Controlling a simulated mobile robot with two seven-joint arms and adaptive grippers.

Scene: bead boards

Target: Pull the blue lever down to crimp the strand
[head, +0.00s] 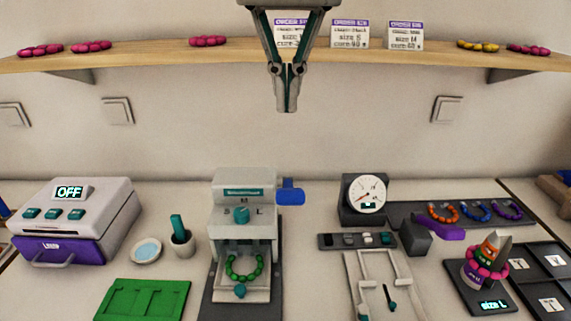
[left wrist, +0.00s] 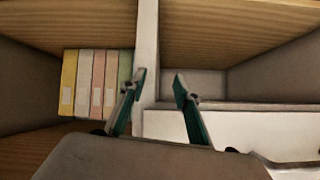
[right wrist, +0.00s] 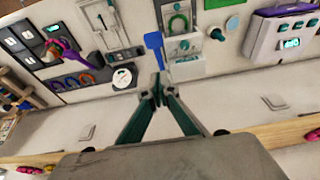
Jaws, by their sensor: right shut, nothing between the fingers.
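The crimping press (head: 245,205) is a light grey machine standing on the bench, with a dial marked S, M and L on its front. Its blue lever (head: 291,192) sticks out at the upper right side. A green bead strand (head: 244,268) lies in a curve in the press's lower opening. My right gripper (head: 287,108) is shut and empty, high above and behind the lever, in front of the wall. In the right wrist view the blue lever (right wrist: 154,41) shows beyond the shut fingertips (right wrist: 159,78), apart from them. My left gripper (left wrist: 154,75) is open and empty, facing a shelf compartment.
A purple and grey machine reading OFF (head: 68,192) stands at the left, with a green board (head: 145,300) near it. A dial gauge (head: 366,195) stands right of the lever. A wooden shelf (head: 240,52) with beads and order cards runs along the wall. Binders (left wrist: 97,82) stand in the left wrist view.

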